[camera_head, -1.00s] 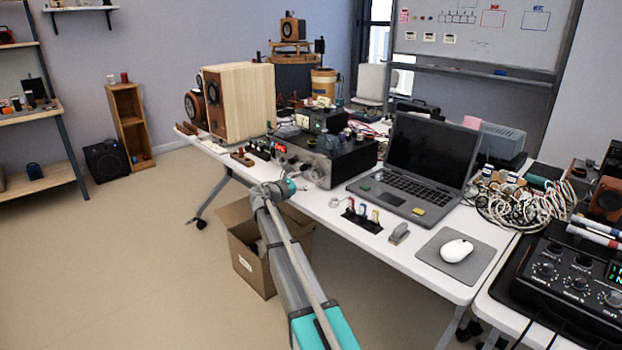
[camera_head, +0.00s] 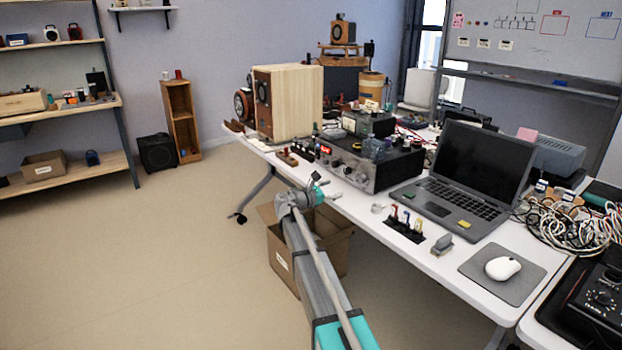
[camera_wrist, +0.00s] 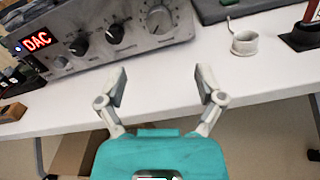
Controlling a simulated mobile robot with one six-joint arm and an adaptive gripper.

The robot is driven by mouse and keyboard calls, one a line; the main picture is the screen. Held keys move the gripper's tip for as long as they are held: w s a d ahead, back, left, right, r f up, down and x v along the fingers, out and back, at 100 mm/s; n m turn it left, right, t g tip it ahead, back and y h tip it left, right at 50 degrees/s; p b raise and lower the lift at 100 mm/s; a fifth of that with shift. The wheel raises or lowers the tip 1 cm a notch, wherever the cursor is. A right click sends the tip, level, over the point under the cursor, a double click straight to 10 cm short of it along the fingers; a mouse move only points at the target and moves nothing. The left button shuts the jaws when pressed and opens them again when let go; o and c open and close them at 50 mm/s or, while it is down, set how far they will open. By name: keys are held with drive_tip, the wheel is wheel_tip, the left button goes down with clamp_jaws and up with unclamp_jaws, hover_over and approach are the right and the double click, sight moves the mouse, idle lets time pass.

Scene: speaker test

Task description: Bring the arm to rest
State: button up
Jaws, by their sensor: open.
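My arm (camera_head: 322,285) reaches out from the bottom of the head view toward the front edge of the white table (camera_head: 455,268). My gripper (camera_wrist: 160,82) is open in the wrist view, with its two fingers wide apart and nothing between them. It is at the table's front edge, facing the amplifier with the red DAC display (camera_wrist: 100,38). The amplifier also shows in the head view (camera_head: 362,170). In the head view the fingers are small and partly hidden by the wrist.
A cardboard box (camera_head: 283,268) stands on the floor below my arm. A small white ring-like part (camera_wrist: 244,42) and a holder with coloured plugs (camera_head: 405,225) are on the table. A laptop (camera_head: 485,165) and mouse (camera_head: 502,268) lie right. The floor at left is clear.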

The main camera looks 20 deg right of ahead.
drive_tip(key=s+f+m+y, duration=0.1)
drive_tip(key=s+f, duration=0.1)
drive_tip(key=s, duration=0.1)
drive_tip(key=s+f+m+g+y, duration=0.1)
drive_tip(key=s+f+m, duration=0.1)
drive_tip(key=s, duration=0.1)
drive_tip(key=s+f+m+g+y, duration=0.1)
drive_tip(key=s+f+m, duration=0.1)
drive_tip(key=s, duration=0.1)
drive_tip(key=shift+a+f, duration=0.1)
drive_tip(key=s+a+f+m+g+y, duration=0.1)
drive_tip(key=s+a+f+m+y, duration=0.35)
drive_tip(key=s, duration=0.55)
drive_tip(key=s+a+f+m+g+y, duration=0.2)
drive_tip(key=s+a+f+m+y, duration=0.3)
drive_tip(key=s, duration=0.4)
drive_tip(key=s+a+f+m+g+y, duration=0.1)
drive_tip(key=s+a+f+m+y, duration=0.2)
drive_tip(key=s+a+m+y, duration=0.5)
wheel_tip(320, 180, up, 30)
drive_tip(key=s+d+n+h+p, duration=0.1)
drive_tip(key=n+h+p, duration=0.2)
drive_tip(key=p, duration=2.6)
drive_tip(key=shift+s+d+f, duration=0.15)
drive_tip(key=shift+d+f, duration=0.1)
drive_tip(key=shift+d, duration=0.05)
drive_tip(key=shift+h, duration=0.25)
